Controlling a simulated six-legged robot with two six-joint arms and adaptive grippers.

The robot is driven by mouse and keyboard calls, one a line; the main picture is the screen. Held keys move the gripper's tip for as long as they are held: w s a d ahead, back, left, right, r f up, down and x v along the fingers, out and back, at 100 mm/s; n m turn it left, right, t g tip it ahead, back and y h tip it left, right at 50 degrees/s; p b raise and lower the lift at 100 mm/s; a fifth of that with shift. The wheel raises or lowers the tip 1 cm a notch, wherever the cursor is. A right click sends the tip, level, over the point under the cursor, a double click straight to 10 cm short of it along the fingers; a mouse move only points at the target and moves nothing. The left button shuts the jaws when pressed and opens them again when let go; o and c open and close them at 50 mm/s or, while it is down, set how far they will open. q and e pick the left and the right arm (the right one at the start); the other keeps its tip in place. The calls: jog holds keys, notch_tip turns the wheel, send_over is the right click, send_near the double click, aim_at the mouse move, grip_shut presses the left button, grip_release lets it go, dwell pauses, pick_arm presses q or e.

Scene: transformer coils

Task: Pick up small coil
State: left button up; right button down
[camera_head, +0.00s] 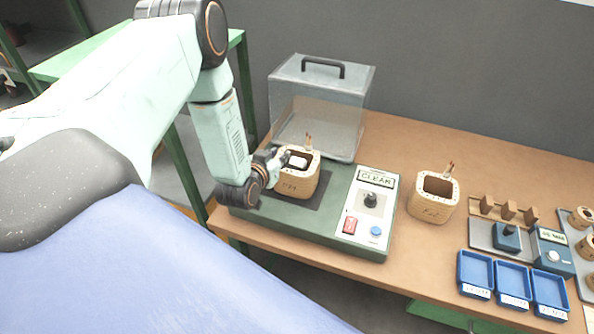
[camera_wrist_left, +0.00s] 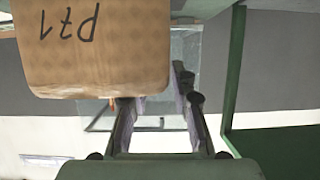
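A tan square coil (camera_head: 297,184) with a hollow top stands on the dark pad of the green test unit. A pale part shows in its opening. A similar coil (camera_head: 430,208) stands on the table to the right; which is the small coil I cannot tell. My left gripper (camera_head: 277,157) is at the upper left edge of the coil on the unit. In the left wrist view its fingers (camera_wrist_left: 158,98) are spread with a gap between them. A coil with dark lettering (camera_wrist_left: 98,55) appears upside down there and hides one fingertip. My right gripper is not in view.
The green test unit (camera_head: 330,229) carries a panel with "CLEAR", a knob and buttons. A clear box with a handle (camera_head: 318,108) stands behind it. Blue trays (camera_head: 512,290), a small fixture (camera_head: 507,238) and more coils (camera_head: 587,246) are at the right.

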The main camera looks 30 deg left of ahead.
pick_arm(q)
jog(key=shift+w+f, duration=0.15)
jog(key=shift+w, duration=0.15)
jog(key=shift+s+r, duration=0.15)
jog(key=shift+r, duration=0.05)
jog(key=shift+f, duration=0.1)
grip_shut()
